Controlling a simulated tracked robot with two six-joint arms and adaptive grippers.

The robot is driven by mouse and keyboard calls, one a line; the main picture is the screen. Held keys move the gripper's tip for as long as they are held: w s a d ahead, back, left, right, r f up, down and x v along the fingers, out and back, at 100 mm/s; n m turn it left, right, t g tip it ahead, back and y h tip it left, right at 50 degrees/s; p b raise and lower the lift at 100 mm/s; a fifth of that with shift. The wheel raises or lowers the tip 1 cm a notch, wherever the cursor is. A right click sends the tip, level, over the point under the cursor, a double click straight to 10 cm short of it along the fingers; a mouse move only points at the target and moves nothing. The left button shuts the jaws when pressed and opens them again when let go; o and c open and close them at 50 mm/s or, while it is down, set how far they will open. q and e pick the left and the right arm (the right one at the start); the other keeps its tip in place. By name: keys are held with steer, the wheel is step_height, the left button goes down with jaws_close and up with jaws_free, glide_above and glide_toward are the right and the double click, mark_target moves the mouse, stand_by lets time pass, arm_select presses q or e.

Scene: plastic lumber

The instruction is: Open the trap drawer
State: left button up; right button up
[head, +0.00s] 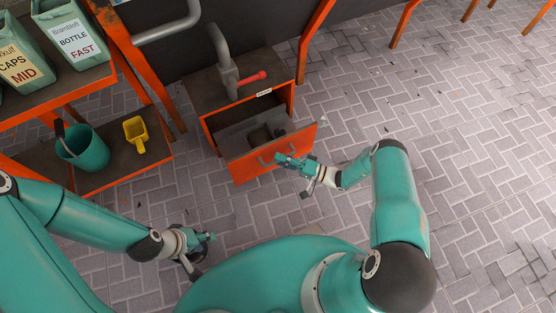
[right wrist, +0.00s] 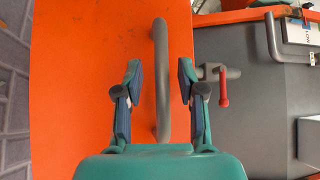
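The trap drawer (head: 243,169) has an orange front and is pulled out of an orange cabinet (head: 206,95) with a dark top. Its inside shows, with dark objects (head: 262,135) in it. A grey bar handle (head: 264,161) is on the front; it also shows in the right wrist view (right wrist: 160,50). My right gripper (head: 296,172) is at the drawer front by the handle. In the right wrist view its fingers (right wrist: 160,85) are open, one on each side of the bar, with gaps to both. My left gripper (head: 200,253) is open and empty, low over the floor, away from the drawer.
A grey pipe (head: 226,68) with a red-handled valve (head: 252,78) stands on the cabinet. An orange shelf (head: 128,168) at left holds a teal bucket (head: 88,150), a yellow scoop (head: 136,132) and labelled bins (head: 75,35).

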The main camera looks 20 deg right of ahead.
steer(key=v, duration=1.1)
steer(key=shift+s+d+f, duration=0.2)
steer(key=shift+d, duration=0.05)
steer(key=s+a+n+g, duration=0.1)
steer(key=s+a+g, duration=0.2)
steer(key=a+g, duration=0.65)
steer(key=s+a+r+n+g+h, duration=0.1)
steer(key=s+a+g+h, duration=0.1)
steer(key=s+g+h, duration=0.15)
steer(key=s+a+n+g+h, duration=0.1)
steer(key=s+a+g+h, duration=0.15)
steer(key=s+h, duration=0.25)
step_height(320, 180, up, 36)
steer(key=a+n+t+h+p, duration=0.1)
steer(key=t+h+p, duration=0.1)
steer(key=p, duration=2.6)
steer(key=shift+w+a+r+t, duration=0.2)
steer(key=shift+w+a+t, duration=0.2)
steer(key=shift+t, duration=0.45)
